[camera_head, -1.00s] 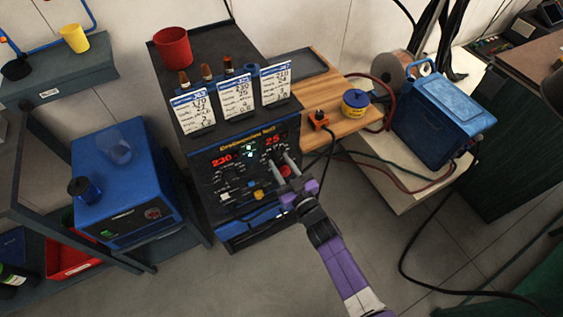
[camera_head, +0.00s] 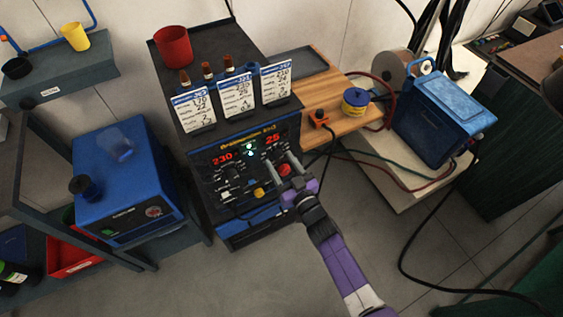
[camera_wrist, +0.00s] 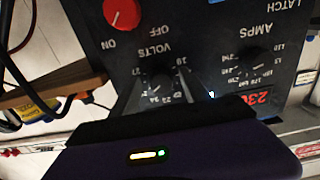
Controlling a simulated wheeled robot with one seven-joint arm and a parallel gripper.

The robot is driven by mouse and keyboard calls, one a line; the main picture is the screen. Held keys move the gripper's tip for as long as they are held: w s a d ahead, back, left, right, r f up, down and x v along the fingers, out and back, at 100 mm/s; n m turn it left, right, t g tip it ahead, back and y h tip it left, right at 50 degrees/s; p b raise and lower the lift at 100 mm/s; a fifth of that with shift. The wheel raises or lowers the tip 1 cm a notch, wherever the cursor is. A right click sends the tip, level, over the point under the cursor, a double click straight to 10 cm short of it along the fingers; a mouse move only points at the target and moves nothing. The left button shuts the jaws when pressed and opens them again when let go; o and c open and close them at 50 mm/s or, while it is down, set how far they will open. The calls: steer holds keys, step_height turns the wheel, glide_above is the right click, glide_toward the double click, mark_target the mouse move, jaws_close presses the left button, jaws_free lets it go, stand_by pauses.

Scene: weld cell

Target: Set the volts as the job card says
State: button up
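The welder (camera_head: 205,155) has a dark front panel with red readouts, 230 (camera_head: 222,158) on the left and 25 (camera_head: 272,139) on the right. In the wrist view the black VOLTS knob (camera_wrist: 160,84) sits between my fingertips, with scale numbers around it. My gripper (camera_head: 281,163) reaches the panel's right side; its fingers (camera_wrist: 160,90) stand apart on either side of the knob, and contact is unclear. Three job cards stand on top: left (camera_head: 192,110), middle (camera_head: 233,99) and right (camera_head: 276,83). The left shows 170 and 22, the middle 230 and 25; smaller print is hard to read.
A red switch (camera_wrist: 122,13) marked ON and OFF is close beside the VOLTS knob. The AMPS knob (camera_wrist: 257,60) is on its other side. An orange clamp (camera_head: 319,119) and a yellow-blue tin (camera_head: 355,102) are on the wooden bench at right.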

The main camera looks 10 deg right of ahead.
steer(key=shift+r, duration=0.1)
steer(key=p+v, duration=0.1)
steer(key=v, duration=0.6)
steer(key=shift+s, duration=0.4)
steer(key=shift+d, duration=0.1)
step_height(320, 180, up, 5)
steer(key=d+t+h, duration=0.1)
steer(key=d+h, duration=0.1)
steer(key=s+d+r+m+g+h, duration=0.1)
steer(key=s+r, duration=0.4)
steer(key=s, duration=0.7)
steer(key=s+d+r+m+g+h, duration=0.1)
steer(key=s+d+r, duration=0.2)
steer(key=s, duration=0.9)
steer(key=s+d+r+m+g+h, duration=0.1)
steer(key=s+d+r, duration=0.1)
steer(key=s+r, duration=0.6)
steer(key=shift+s+r+g, duration=0.3)
steer(key=shift+s+r, duration=0.1)
steer(key=shift+s, duration=2)
